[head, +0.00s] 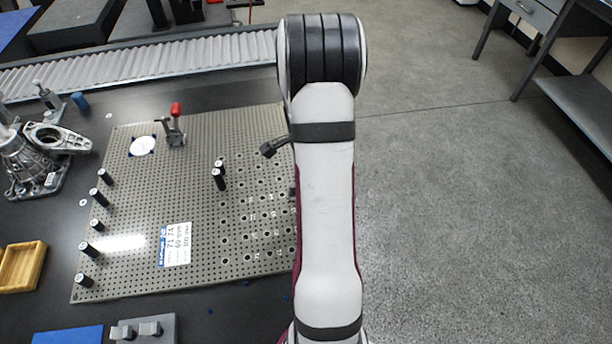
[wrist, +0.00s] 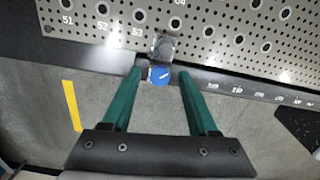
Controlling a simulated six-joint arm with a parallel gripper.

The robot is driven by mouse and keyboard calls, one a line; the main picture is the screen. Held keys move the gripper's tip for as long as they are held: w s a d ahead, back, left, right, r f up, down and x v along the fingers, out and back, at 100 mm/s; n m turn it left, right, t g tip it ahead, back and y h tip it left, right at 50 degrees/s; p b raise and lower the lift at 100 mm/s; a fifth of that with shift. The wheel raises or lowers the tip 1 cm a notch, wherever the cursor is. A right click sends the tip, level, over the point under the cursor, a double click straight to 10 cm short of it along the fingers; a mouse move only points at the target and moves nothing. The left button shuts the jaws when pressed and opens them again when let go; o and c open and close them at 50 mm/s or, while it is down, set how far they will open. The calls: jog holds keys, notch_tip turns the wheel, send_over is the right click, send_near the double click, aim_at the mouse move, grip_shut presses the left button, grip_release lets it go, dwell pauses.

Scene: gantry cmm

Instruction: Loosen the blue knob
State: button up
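The blue knob (wrist: 159,77) is a small round knob in the wrist view, on a grey bracket (wrist: 164,47) at the edge of the perforated plate (wrist: 225,32). My gripper (wrist: 161,73) is open, with two green fingers. The knob appears between the fingertips, with a gap on each side; I see no contact. I cannot tell how far the tips are from it in depth. In the head view my arm covers the right part of the plate, and neither the knob nor the gripper can be seen.
In the head view the plate (head: 200,195) carries several black pins and a red-handled clamp (head: 175,125). A metal casting (head: 30,165) and a wooden tray (head: 22,265) lie at left. A roller conveyor (head: 150,60) runs behind. Open floor (head: 480,200) lies to the right.

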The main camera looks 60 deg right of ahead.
grip_shut()
jog(key=shift+n, duration=0.3)
jog(key=n, duration=0.3)
jog(key=shift+n, duration=1.8)
jog(key=shift+o, duration=0.6)
grip_release()
